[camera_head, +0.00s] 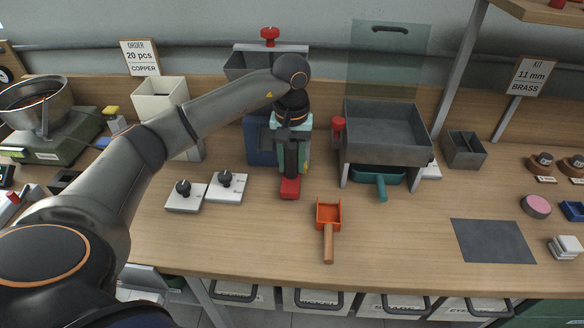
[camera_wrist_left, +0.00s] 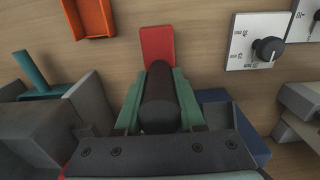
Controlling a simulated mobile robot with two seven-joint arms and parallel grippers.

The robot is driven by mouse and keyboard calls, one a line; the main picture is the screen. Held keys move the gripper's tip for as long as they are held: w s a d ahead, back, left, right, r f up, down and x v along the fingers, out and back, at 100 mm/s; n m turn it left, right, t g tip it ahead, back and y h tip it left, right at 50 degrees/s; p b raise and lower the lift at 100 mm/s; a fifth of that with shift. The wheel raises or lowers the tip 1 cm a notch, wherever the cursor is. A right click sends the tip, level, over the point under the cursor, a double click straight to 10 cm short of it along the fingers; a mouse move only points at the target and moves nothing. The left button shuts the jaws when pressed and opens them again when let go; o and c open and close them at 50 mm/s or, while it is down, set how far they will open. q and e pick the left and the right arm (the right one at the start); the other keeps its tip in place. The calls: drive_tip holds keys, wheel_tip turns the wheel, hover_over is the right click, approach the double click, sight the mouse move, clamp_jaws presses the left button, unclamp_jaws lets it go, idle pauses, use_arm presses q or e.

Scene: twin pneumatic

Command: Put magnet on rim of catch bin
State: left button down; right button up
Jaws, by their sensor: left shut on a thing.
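My left gripper (camera_head: 291,165) points down over the middle of the bench. Its green fingers (camera_wrist_left: 158,100) are shut on the magnet (camera_head: 290,188), which appears as a black round handle with a red block at its end. The red block (camera_wrist_left: 157,45) shows beyond the fingers in the left wrist view, low over or touching the wood; I cannot tell which. A large grey open bin (camera_head: 387,155) on legs stands right of the gripper, with a teal tray (camera_head: 378,176) under it. I cannot tell which container is the catch bin. My right gripper is not in view.
An orange scoop (camera_head: 328,216) lies in front, right of the gripper. Two white knob plates (camera_head: 186,197) lie to its left. A blue box (camera_head: 258,145) stands close behind the gripper. A red-topped item (camera_head: 338,125) sits beside the grey bin. A dark mat (camera_head: 493,241) lies front right.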

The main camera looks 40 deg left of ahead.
use_arm(q)
drive_tip(key=shift+d+f, duration=0.1)
drive_tip(key=shift+f, duration=0.9)
drive_tip(key=shift+f, duration=0.1)
drive_tip(key=c, duration=1)
unclamp_jaws()
drive_tip(key=shift+f, duration=0.15)
drive_tip(key=o, duration=0.5)
